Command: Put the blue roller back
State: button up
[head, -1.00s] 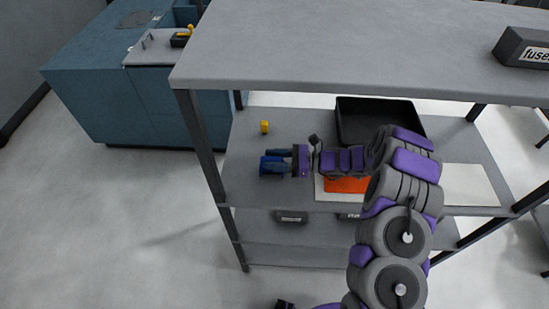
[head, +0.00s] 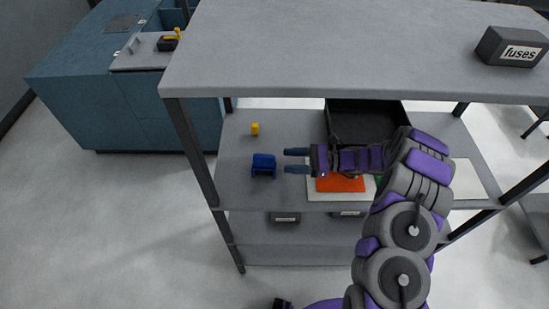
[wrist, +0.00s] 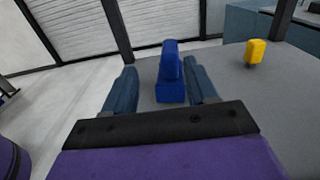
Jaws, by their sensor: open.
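The blue roller (head: 264,165) sits on the grey middle shelf (head: 235,190), left of my gripper in the head view. My gripper (head: 285,161) is open and empty, its two fingers pointing left at the roller with a small gap between. In the wrist view the blue roller (wrist: 170,75) stands ahead, between the lines of the two open fingers (wrist: 163,85), nearer the right one. Nothing is held.
A yellow object (head: 255,129) stands behind the roller on the same shelf. A black bin (head: 345,120) and an orange sheet (head: 341,184) lie to the right, partly behind my arm. The tabletop (head: 330,50) overhangs the shelf, with a fuses box (head: 511,47) on it.

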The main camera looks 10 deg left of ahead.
jog(key=v, duration=0.3)
jog(key=shift+d, duration=0.3)
jog(key=shift+a, duration=0.2)
jog(key=shift+d, duration=0.1)
